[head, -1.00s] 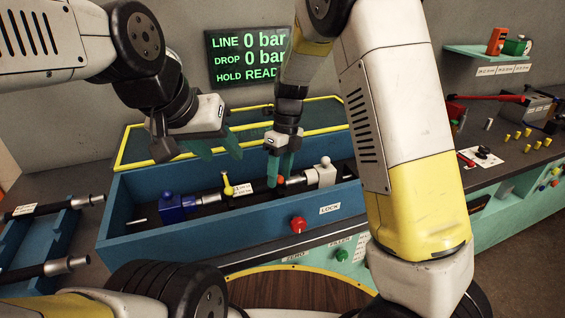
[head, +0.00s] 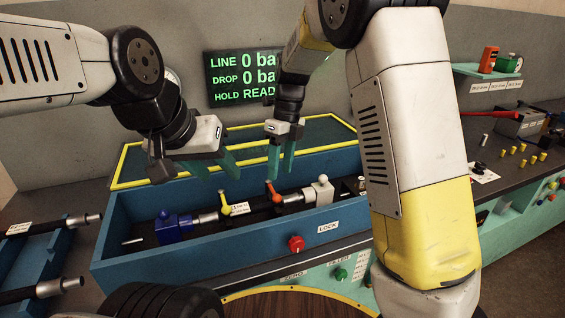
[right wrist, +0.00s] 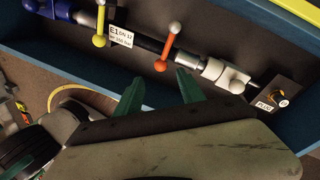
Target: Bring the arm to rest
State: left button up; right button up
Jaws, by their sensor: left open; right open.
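My left gripper (head: 213,163) is open and empty above the left part of the blue test trough (head: 150,252). My right gripper (head: 281,165) is open and empty above the trough, just behind the orange-handled lever (head: 273,191); its green fingers also show in the right wrist view (right wrist: 160,92). In the trough lies a black hose (head: 258,206) between a blue block (head: 172,226) and a white fitting (head: 320,191). A yellow lever (head: 224,203) stands by the hose's label. The right wrist view shows the orange lever (right wrist: 167,46) apart from the fingers.
A yellow-edged cover (head: 125,165) stands behind the trough. A screen (head: 240,76) reads LINE 0, DROP 0, HOLD READ, partly hidden. A red knob (head: 296,244) is on the front. A blue rack with hoses (head: 40,255) is at left. My right arm hides the trough's right end.

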jog(key=s+d+r+n+t+y, duration=0.2)
jog(key=s+d+r+n+t, duration=0.1)
jog(key=s+d+r+n, duration=0.7)
jog(key=s+d+r+n+t+h, duration=0.1)
jog(key=s+d+n+t, duration=0.4)
jog(key=n, duration=1)
jog(key=s+d, duration=0.3)
jog(key=s, duration=0.1)
pick_arm(q)
jog(key=shift+c, duration=0.5)
pick_arm(e)
jog(key=shift+s, duration=0.1)
